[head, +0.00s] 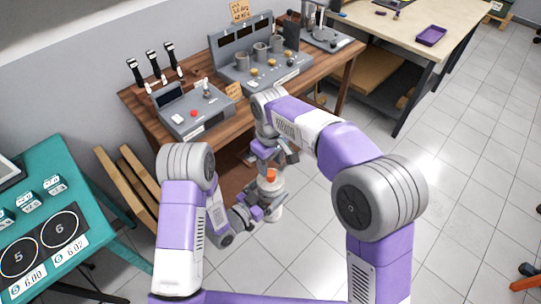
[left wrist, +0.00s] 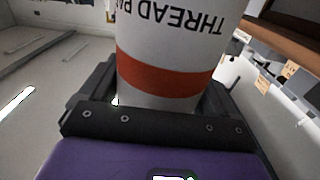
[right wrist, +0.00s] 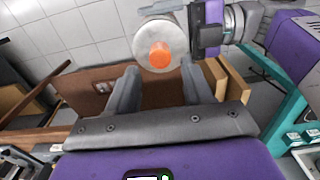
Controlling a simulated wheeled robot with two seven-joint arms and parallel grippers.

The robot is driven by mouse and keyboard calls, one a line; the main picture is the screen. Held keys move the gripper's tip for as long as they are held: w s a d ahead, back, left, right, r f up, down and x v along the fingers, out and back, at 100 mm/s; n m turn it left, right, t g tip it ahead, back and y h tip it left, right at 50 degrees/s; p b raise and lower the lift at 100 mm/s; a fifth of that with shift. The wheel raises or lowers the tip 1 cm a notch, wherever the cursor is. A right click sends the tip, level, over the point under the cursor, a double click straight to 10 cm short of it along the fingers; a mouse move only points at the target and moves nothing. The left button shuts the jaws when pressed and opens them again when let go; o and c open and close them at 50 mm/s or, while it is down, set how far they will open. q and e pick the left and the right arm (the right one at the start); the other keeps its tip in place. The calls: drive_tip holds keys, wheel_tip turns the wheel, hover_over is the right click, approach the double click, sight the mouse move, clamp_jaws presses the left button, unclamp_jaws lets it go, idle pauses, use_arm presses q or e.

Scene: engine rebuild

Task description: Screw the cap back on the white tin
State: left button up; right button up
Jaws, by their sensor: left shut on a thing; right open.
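The white tin (head: 274,187) is held off the floor in front of the bench. Its printed wall and orange band (left wrist: 165,77) fill the left wrist view. My left gripper (head: 257,211) is shut around the tin's side.
A wooden bench (head: 133,99) behind carries grey fixtures, including a panel with a red button (head: 194,113). A teal table (head: 97,212) stands at the left. A pale table (head: 459,26) with a purple tray (head: 431,36) is at the back right.

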sight(271, 173)
drive_tip(key=shift+f, duration=2.55)
clamp_jaws()
drive_tip(key=shift+o, duration=0.7)
unclamp_jaws()
wheel_tip(271, 173, up, 12)
